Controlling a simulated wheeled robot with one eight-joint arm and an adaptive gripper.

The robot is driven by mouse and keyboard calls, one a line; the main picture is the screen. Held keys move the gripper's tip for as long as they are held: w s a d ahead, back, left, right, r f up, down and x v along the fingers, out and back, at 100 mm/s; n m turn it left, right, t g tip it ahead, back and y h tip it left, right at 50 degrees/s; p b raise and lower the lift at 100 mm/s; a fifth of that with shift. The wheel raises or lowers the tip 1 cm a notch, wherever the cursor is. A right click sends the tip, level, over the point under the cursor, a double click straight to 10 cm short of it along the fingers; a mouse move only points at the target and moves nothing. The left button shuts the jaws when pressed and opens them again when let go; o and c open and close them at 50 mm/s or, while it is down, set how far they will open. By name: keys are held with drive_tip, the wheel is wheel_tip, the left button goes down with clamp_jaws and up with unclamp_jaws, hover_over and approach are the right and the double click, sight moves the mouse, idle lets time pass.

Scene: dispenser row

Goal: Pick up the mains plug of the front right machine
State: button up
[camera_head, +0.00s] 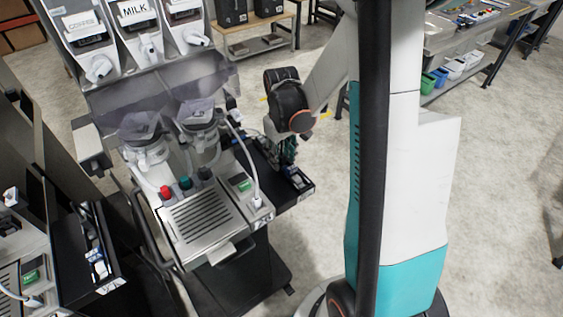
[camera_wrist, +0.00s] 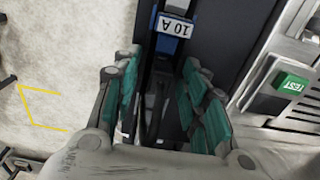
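My gripper (camera_wrist: 165,98) is over the black side shelf (camera_head: 301,191) at the right of the front machine. Its teal-padded fingers are apart, one on each side of a dark narrow item with a blue edge (camera_wrist: 185,106). I cannot tell whether they touch it, or whether it is the mains plug. A blue block labelled "10 A" (camera_wrist: 174,26) lies just beyond the fingertips. In the head view my gripper (camera_head: 284,158) partly hides the shelf. A white cable (camera_head: 247,165) runs down to a white connector (camera_head: 258,202) on the machine's front panel.
The machine has a drip grille (camera_head: 201,216), red and dark knobs and a green TEST button (camera_wrist: 292,83) close beside my gripper. Another machine's shelf (camera_head: 88,250) stands at left. A workbench (camera_head: 470,30) is at the back right. The floor (camera_head: 320,165) right of the shelf is clear.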

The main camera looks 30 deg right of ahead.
sight(282, 155)
clamp_jaws()
drive_tip(key=shift+r, duration=0.1)
wheel_tip(282, 155, up, 20)
drive_tip(key=p, duration=0.5)
drive_tip(key=shift+r+p, duration=1.1)
drive_tip(key=shift+p, duration=0.05)
idle(1.2)
wheel_tip(282, 155, up, 3)
drive_tip(key=shift+f+p, duration=0.15)
drive_tip(key=shift+p, duration=0.85)
drive_tip(key=shift+f, duration=0.1)
